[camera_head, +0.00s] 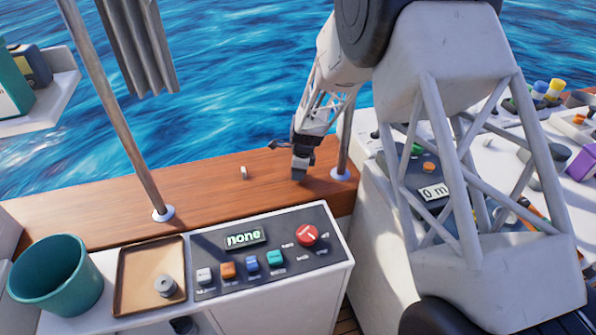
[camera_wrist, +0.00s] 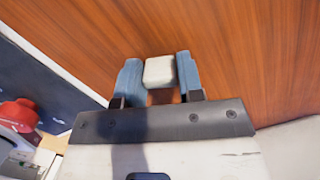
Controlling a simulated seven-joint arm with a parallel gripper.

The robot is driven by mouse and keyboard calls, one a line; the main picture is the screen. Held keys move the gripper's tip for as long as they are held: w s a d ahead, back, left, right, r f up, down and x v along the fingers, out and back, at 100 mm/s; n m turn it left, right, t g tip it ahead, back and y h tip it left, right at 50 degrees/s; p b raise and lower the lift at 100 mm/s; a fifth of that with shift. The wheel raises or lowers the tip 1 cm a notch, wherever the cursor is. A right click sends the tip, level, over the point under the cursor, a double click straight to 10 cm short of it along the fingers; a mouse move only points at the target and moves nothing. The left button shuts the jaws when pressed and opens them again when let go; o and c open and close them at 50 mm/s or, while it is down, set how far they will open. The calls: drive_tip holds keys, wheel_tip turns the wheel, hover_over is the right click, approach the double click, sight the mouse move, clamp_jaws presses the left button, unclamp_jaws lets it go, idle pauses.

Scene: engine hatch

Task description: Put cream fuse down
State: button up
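The cream fuse (camera_wrist: 160,72) is a small pale block between the two blue-grey fingertips of my gripper (camera_wrist: 160,78) in the wrist view. Both fingers appear to touch its sides, so my gripper is shut on it. Brown wood fills the view behind it. In the head view my gripper (camera_head: 299,170) points down over the right part of the wooden ledge (camera_head: 200,190), close to its surface. The fuse cannot be made out there. I cannot tell whether it touches the wood.
A metal post (camera_head: 345,145) rises close on the right. In front are a control panel (camera_head: 265,250) with a red knob (camera_head: 306,235), a brown tray (camera_head: 133,270) and a teal bucket (camera_head: 55,275). Water lies beyond.

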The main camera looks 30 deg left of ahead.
drive_tip(key=o, duration=0.3)
drive_tip(key=shift+o, duration=0.2)
drive_tip(key=shift+r, duration=0.15)
wheel_tip(320, 180, up, 12)
drive_tip(key=d, duration=0.1)
drive_tip(key=shift+w+d, duration=0.3)
drive_tip(key=shift+w, duration=0.05)
drive_tip(key=shift+d, duration=0.1)
idle(0.9)
